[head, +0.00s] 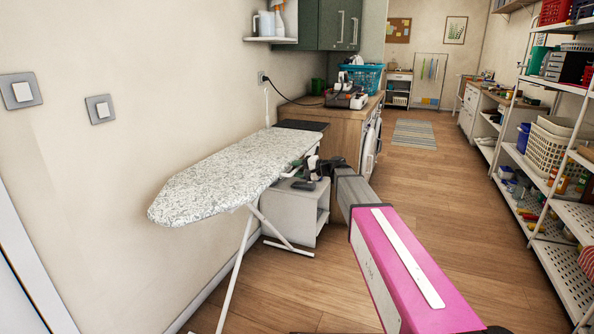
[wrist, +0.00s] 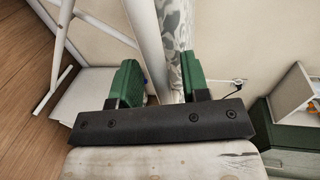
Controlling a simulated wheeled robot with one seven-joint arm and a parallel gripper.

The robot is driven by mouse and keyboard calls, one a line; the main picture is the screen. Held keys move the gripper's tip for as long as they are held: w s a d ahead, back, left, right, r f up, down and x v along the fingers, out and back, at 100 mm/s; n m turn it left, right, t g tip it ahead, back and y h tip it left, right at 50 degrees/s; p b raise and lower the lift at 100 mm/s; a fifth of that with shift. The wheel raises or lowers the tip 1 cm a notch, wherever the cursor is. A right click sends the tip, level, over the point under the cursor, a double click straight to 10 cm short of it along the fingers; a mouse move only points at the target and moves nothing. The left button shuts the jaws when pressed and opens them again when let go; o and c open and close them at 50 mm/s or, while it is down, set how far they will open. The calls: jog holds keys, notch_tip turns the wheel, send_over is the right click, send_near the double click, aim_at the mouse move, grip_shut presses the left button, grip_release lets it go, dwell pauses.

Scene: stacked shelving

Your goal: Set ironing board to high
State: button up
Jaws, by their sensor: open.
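The ironing board (head: 225,172) has a speckled grey-white cover and white legs (head: 237,268). It stands level along the left wall. My gripper (head: 297,170) is at the right edge of the board, near its far end. In the wrist view my gripper (wrist: 163,78) has two green fingers spread apart. The board's speckled edge (wrist: 174,30) and a white metal bar (wrist: 148,40) show beyond and between the fingers. I cannot tell whether either finger touches them. No height lever can be made out.
A small light cabinet (head: 292,213) stands under and beside the board. A wooden counter (head: 338,128) with a teal basket (head: 366,77) is behind. Shelving (head: 575,215) lines the right side. The wooden floor (head: 450,205) between is clear, with a striped rug (head: 414,133) farther back.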

jog(key=shift+a, duration=0.25)
grip_shut()
jog(key=shift+r, duration=0.1)
jog(key=shift+w+r, duration=0.1)
jog(key=shift+r, duration=3.1)
grip_release()
